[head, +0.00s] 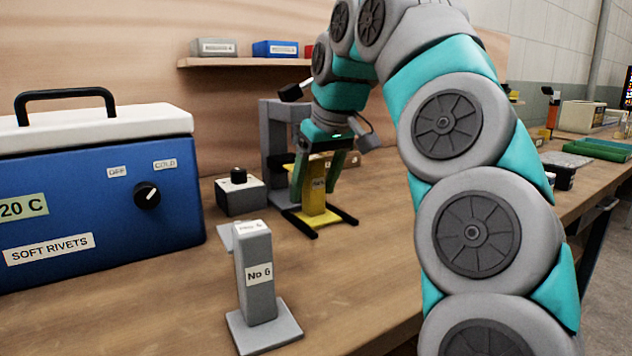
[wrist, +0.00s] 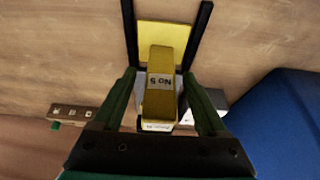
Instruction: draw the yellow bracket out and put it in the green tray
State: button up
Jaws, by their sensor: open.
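The yellow bracket (head: 315,201) stands upright with its flat base between two black rails in front of a grey stand (head: 275,140). In the wrist view the yellow bracket (wrist: 165,60) carries a white label reading No 5. My gripper (head: 317,181) is over the bracket with its green fingers open. In the wrist view my gripper (wrist: 159,76) has one finger on each side of the upright, with gaps showing. The green tray (head: 600,149) lies far to the right on the bench.
A grey bracket labelled No 6 (head: 258,280) stands at the front. A blue cooler box (head: 90,205) fills the left, and a small grey box with a black knob (head: 240,195) sits between it and the stand. A shelf (head: 245,62) hangs behind. Small dark containers (head: 562,177) stand near the tray.

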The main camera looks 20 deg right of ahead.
grip_shut()
dwell(0.6)
dwell(0.3)
